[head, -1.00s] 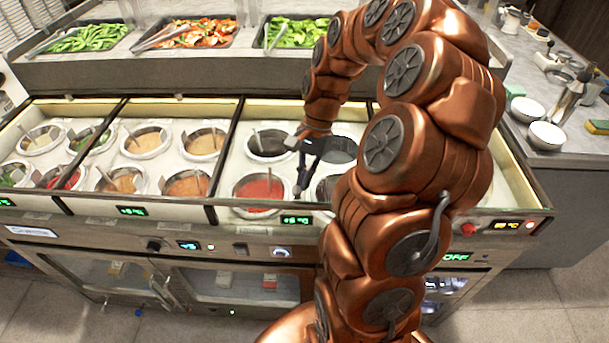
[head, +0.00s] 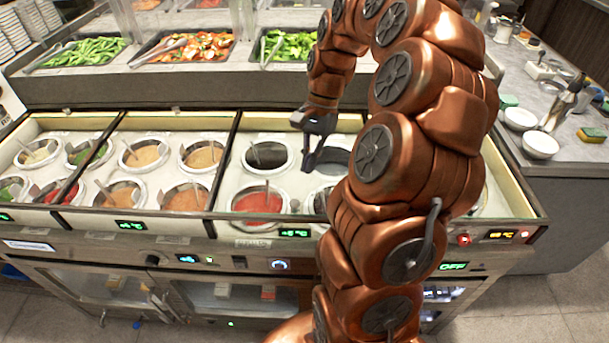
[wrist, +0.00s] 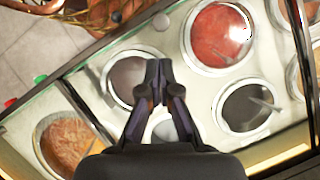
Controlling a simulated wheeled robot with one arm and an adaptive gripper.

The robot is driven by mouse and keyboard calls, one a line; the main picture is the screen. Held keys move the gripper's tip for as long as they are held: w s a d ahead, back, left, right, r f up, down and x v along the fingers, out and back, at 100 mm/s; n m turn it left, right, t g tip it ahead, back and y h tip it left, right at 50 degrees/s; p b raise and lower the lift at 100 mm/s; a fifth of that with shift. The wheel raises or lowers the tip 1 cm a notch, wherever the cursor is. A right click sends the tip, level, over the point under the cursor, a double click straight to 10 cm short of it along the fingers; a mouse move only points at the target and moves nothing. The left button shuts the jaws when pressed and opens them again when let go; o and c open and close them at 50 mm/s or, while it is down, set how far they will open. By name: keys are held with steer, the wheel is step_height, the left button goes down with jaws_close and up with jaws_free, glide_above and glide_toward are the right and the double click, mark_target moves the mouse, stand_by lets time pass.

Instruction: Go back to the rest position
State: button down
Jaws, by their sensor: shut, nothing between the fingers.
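My gripper (head: 311,158) is shut and empty. In the head view it points down above the right section of the sauce counter (head: 236,228), beside the dark sauce well (head: 268,155) and behind the red sauce well (head: 258,201). In the wrist view its dark fingers (wrist: 157,88) meet over the wells, next to a grey well (wrist: 127,78). The red well (wrist: 221,35) and a dark well with a spoon (wrist: 246,108) lie to the right there. My copper arm hides the wells at the right end in the head view.
Several more sauce wells with spoons (head: 146,153) fill the left sections. Trays of vegetables (head: 186,48) stand on the raised shelf behind. White bowls (head: 540,141) and a sponge (head: 592,135) sit on the right side counter. Floor shows at the lower right.

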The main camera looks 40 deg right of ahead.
steer(key=shift+v, duration=1)
steer(key=s+a+r+n+h, duration=0.1)
steer(key=s+a+n+h, duration=0.1)
steer(key=s+a+n, duration=0.55)
steer(key=s+a+r+n+h, duration=0.1)
steer(key=s+a+n, duration=0.3)
steer(key=a, duration=0.6)
steer(key=s+a+f+n+h, duration=0.1)
steer(key=s+f+n, duration=0.1)
steer(key=s, duration=0.6)
steer(key=shift+s+f, duration=0.15)
steer(key=shift+f, duration=0.4)
